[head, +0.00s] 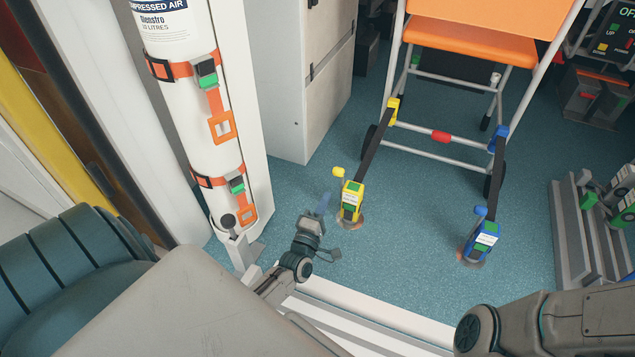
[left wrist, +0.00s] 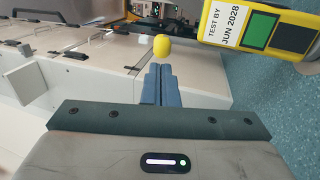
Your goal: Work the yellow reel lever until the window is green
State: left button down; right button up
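The yellow reel (head: 352,199) stands on the floor in the head view, with a strap running up to the chair. Its lever (head: 339,173) ends in a round yellow knob, up and left of the body. In the left wrist view the knob (left wrist: 161,45) appears just beyond my fingertips. The reel body (left wrist: 235,22) there shows a "TEST BY JUN 2028" label, a green rectangle (left wrist: 259,30) and a dark rectangle (left wrist: 288,34). I cannot tell which is the window. My left gripper (head: 323,202) has its blue fingers together and empty, left of the reel, apart from the knob. My right gripper is out of view.
A blue reel (head: 484,240) stands to the right, also strapped to the orange-seated chair (head: 470,42). A white air cylinder (head: 200,120) stands at left. A metal rail (head: 575,240) lies at right. Blue floor between the reels is clear.

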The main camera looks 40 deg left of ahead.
aim_at(337, 175)
pick_arm(q)
jog(key=b+x, duration=0.1)
jog(key=x, duration=0.4)
jog(key=shift+w+r+b, duration=0.1)
jog(key=shift+w+b, duration=0.15)
jog(key=shift+b, duration=0.05)
jog(key=w+r+p, duration=0.1)
jog(key=p, duration=0.2)
jog(key=shift+w+a+g+p, duration=0.2)
jog(key=shift+g+p, duration=0.2)
jog(key=shift+w+f, duration=0.1)
jog(key=shift+w, duration=0.05)
jog(key=shift+f, duration=0.1)
